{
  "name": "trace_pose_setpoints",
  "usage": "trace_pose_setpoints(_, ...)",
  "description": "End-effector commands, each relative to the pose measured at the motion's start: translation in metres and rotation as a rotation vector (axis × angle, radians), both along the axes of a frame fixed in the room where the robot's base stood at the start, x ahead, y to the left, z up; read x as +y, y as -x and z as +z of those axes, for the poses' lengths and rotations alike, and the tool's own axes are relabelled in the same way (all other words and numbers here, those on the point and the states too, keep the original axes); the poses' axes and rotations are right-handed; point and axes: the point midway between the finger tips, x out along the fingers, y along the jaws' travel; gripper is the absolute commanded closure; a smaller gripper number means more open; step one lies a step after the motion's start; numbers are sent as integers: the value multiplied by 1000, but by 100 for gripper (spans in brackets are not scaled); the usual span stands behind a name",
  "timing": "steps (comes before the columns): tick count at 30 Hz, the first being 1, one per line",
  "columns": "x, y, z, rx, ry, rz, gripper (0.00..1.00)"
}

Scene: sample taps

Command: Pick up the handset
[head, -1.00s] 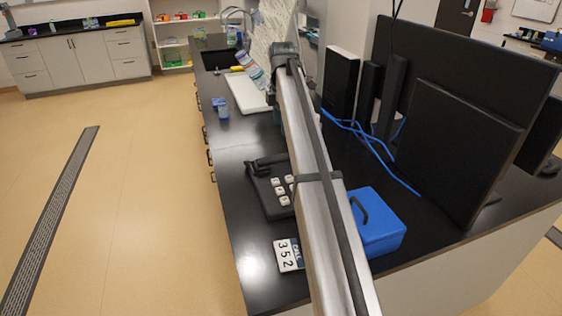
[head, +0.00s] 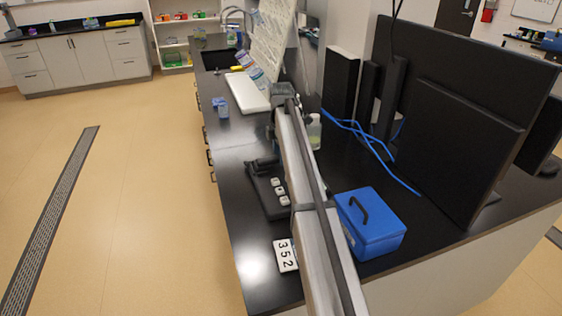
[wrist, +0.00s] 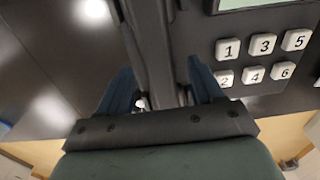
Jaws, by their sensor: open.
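The desk phone (head: 264,192) lies on the black bench in the head view, partly hidden behind my arm. Its dark handset (head: 262,164) shows at the far end of the phone. In the wrist view the handset (wrist: 150,35) runs as a dark bar up the middle, left of the numbered white keys (wrist: 245,60). My gripper (wrist: 160,70) is open, with one blue finger on each side of the handset. I cannot tell whether either finger touches it. In the head view my arm hides the gripper.
A blue box (head: 372,225) with a handle stands right of my arm. Large black monitors (head: 450,150) and blue cables (head: 372,145) are on the right. A blue cup (head: 222,108) stands farther back.

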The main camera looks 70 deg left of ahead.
Motion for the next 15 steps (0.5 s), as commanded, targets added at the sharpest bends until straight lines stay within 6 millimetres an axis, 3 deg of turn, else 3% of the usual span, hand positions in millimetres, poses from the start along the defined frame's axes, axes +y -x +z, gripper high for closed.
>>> trace_pose_setpoints(4, 0, 0, -17, 0, 0, 0, 34)
trace_pose_setpoints(11, 0, 0, -18, 0, 0, 0, 34)
trace_pose_setpoints(15, 0, 0, -18, 0, 0, 0, 46)
